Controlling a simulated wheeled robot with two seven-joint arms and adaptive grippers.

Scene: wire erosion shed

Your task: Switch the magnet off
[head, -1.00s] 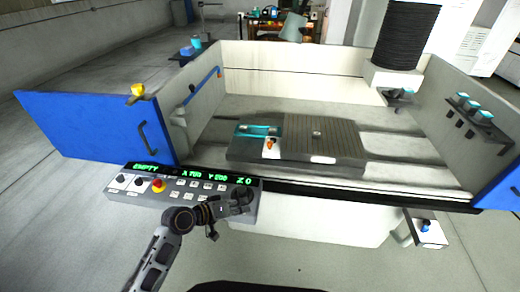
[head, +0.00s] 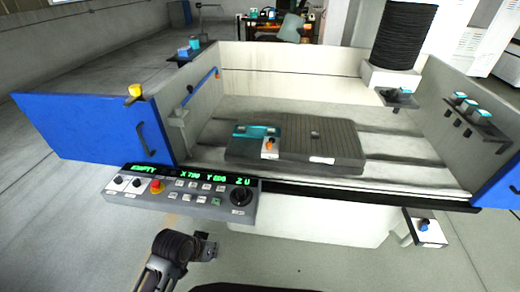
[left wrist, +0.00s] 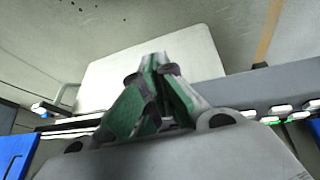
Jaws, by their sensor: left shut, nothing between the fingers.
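A dark ribbed plate (head: 330,140), which looks like the magnetic chuck, lies in the machine's open tank. A teal block (head: 256,131) and a small white piece with an orange knob (head: 269,144) are at its left part. I cannot tell which control is the magnet's switch. The grey control panel (head: 222,210) on the tank's front has a large black knob (head: 240,196), small knobs, a red button (head: 157,187) and a green display. My left gripper (head: 207,247) is below the panel, shut and empty; its green-padded fingers also show in the left wrist view (left wrist: 163,75).
The blue door (head: 90,130) stands open at the left, with a yellow knob on top. A small shelf with a blue-topped item (head: 425,227) sticks out at the front right. Teal-topped items stand on the right wall's ledge (head: 475,120). The floor before the panel is clear.

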